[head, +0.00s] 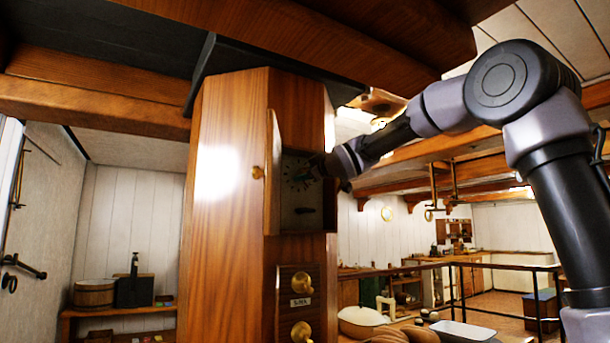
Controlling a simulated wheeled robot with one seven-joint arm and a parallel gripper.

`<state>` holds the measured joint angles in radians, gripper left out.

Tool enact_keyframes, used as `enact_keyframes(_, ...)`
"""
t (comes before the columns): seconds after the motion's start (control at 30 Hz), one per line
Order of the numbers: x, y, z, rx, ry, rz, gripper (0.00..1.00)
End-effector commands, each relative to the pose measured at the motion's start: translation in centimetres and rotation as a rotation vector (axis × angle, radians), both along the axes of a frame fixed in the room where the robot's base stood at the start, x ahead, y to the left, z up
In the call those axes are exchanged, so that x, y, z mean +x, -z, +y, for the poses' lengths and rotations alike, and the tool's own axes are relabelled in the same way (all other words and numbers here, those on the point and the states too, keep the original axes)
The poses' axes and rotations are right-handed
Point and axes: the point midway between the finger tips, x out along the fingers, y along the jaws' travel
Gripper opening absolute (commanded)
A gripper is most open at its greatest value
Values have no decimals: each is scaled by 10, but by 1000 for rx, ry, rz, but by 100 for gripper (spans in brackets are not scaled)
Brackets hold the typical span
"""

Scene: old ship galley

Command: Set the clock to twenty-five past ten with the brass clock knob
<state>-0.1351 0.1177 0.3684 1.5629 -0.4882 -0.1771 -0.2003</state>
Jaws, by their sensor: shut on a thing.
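The clock (296,172) is a dark face with pale marks, seen at a steep angle inside an open compartment in a tall wooden cabinet. Its hands are too small and oblique to read. My gripper (322,167) is at the right side of the face, reached in from the right, and is shut on the clock knob. The knob itself is hidden by the fingers and the angle.
Below the clock, a panel on the cabinet (228,240) carries an upper brass knob (301,284), a label and a lower brass knob (301,332). Wooden beams run overhead. A dark railing (490,264) and a white basin (462,331) lie to the lower right.

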Motion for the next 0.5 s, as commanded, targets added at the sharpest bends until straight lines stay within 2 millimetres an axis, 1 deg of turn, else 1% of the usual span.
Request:
enact_keyframes(0.2, 1, 1, -1, 106, 3, 73, 0)
enact_keyframes(0.5, 1, 1, -1, 179, 2, 123, 0)
